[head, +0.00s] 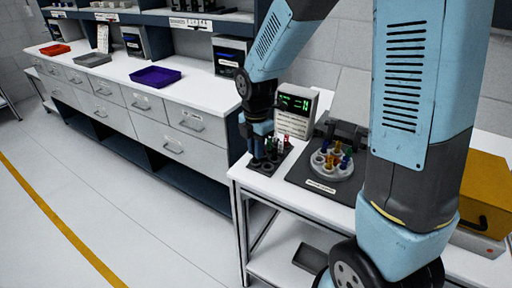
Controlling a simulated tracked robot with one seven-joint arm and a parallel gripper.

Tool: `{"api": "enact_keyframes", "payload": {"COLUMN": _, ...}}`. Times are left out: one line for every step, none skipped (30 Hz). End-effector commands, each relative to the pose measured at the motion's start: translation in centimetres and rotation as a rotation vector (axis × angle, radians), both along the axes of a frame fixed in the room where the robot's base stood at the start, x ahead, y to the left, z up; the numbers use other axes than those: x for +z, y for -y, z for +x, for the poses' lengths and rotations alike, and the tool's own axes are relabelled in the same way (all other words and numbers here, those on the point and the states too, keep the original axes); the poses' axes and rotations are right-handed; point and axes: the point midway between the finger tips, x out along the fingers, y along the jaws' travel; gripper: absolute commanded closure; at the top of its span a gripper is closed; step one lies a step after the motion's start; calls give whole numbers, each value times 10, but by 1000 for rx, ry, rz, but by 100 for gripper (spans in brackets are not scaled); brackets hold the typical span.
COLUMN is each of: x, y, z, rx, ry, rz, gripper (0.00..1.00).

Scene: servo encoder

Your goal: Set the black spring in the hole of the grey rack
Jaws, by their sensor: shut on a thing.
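My gripper (262,151) points down over the left part of the dark grey rack (265,168) on the near white table. It is shut on a small dark piece, which looks like the black spring but is mostly hidden by the fingers and hard to tell from them. I cannot tell whether the piece is in a hole or just above one. Small red, white and green pieces (282,142) stand in the rack just right of the gripper. Dark round holes show at the rack's front.
A round light-grey carousel (331,170) with several coloured pieces stands on a dark base right of the rack. A device with a green display (297,103) stands behind. A yellow case (487,190) is at the right. A long bench holds a purple tray (155,77) and a red tray (55,49).

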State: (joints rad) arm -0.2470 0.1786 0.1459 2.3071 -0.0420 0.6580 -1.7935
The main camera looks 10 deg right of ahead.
Motion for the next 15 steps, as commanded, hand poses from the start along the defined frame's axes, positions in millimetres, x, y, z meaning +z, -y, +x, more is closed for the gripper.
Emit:
{"api": "enact_keyframes", "payload": {"x": 0, "y": 0, "z": 0, "rx": 0, "ry": 0, "rz": 0, "gripper": 100}}
{"api": "enact_keyframes", "payload": {"x": 0, "y": 0, "z": 0, "rx": 0, "ry": 0, "rz": 0, "gripper": 100}}
{"api": "enact_keyframes", "payload": {"x": 0, "y": 0, "z": 0, "rx": 0, "ry": 0, "rz": 0, "gripper": 100}}
{"api": "enact_keyframes", "payload": {"x": 0, "y": 0, "z": 0, "rx": 0, "ry": 0, "rz": 0, "gripper": 100}}
{"api": "enact_keyframes", "payload": {"x": 0, "y": 0, "z": 0, "rx": 0, "ry": 0, "rz": 0, "gripper": 100}}
{"api": "enact_keyframes", "payload": {"x": 0, "y": 0, "z": 0, "rx": 0, "ry": 0, "rz": 0, "gripper": 100}}
{"api": "enact_keyframes", "payload": {"x": 0, "y": 0, "z": 0, "rx": 0, "ry": 0, "rz": 0, "gripper": 100}}
{"api": "enact_keyframes", "payload": {"x": -1, "y": 0, "z": 0, "rx": 0, "ry": 0, "rz": 0, "gripper": 100}}
{"api": "enact_keyframes", "payload": {"x": -1, "y": 0, "z": 0, "rx": 0, "ry": 0, "rz": 0, "gripper": 100}}
{"api": "enact_keyframes", "payload": {"x": -2, "y": 0, "z": 0, "rx": 0, "ry": -1, "rz": -1, "gripper": 100}}
{"api": "enact_keyframes", "payload": {"x": -2, "y": 0, "z": 0, "rx": 0, "ry": -1, "rz": -1, "gripper": 100}}
{"api": "enact_keyframes", "payload": {"x": -3, "y": 0, "z": 0, "rx": 0, "ry": -1, "rz": -1, "gripper": 100}}
{"api": "enact_keyframes", "payload": {"x": -4, "y": 0, "z": 0, "rx": 0, "ry": -1, "rz": -1, "gripper": 100}}
{"api": "enact_keyframes", "payload": {"x": -5, "y": 0, "z": 0, "rx": 0, "ry": -1, "rz": -1, "gripper": 100}}
{"api": "enact_keyframes", "payload": {"x": -6, "y": 0, "z": 0, "rx": 0, "ry": -2, "rz": -1, "gripper": 100}}
